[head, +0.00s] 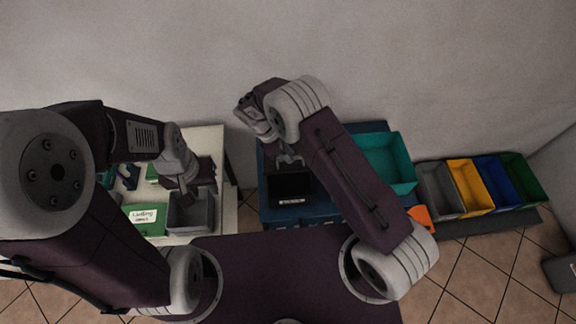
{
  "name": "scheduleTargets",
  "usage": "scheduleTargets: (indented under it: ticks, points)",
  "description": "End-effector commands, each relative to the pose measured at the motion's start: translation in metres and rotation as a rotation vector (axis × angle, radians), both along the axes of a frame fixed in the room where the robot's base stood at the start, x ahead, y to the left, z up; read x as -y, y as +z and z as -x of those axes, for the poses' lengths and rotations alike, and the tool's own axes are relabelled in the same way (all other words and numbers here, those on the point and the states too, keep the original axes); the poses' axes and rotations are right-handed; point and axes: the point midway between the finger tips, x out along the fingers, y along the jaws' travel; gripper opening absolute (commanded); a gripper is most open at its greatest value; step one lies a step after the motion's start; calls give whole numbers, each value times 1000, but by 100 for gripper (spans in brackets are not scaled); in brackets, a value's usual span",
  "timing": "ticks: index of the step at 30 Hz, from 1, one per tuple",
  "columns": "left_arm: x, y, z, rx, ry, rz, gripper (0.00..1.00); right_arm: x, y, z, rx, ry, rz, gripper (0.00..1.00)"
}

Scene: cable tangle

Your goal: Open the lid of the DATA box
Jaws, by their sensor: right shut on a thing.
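A black box (290,187) with a small white label strip stands on the blue table; the label is too small to read, and I take it to be the DATA box. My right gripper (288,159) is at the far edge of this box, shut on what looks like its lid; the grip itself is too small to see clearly. My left gripper (193,193) is over a grey bin on the white table, away from the black box. Whether its jaws are open is unclear.
The grey bin (190,217) and a green box with a white handwritten label (145,215) stand on the white table (226,190). A teal bin (390,160) is right of the black box. Grey, yellow, blue and green bins (470,185) line the far right. My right forearm hides part of the blue table (275,213).

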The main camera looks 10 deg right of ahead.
Motion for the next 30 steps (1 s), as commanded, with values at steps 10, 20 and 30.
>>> scheduleTargets:
  ticks: [10,20,30]
  points:
    - [0,-3,0,0,0,0,36,-1,8,-21,19,5,-9,0]
    - [0,-3,0,0,0,0,36,0,8,-22,17,4,-8,0]
    - [9,-27,-8,-199,236,86,0,0,8,-22,17,4,-8,0]
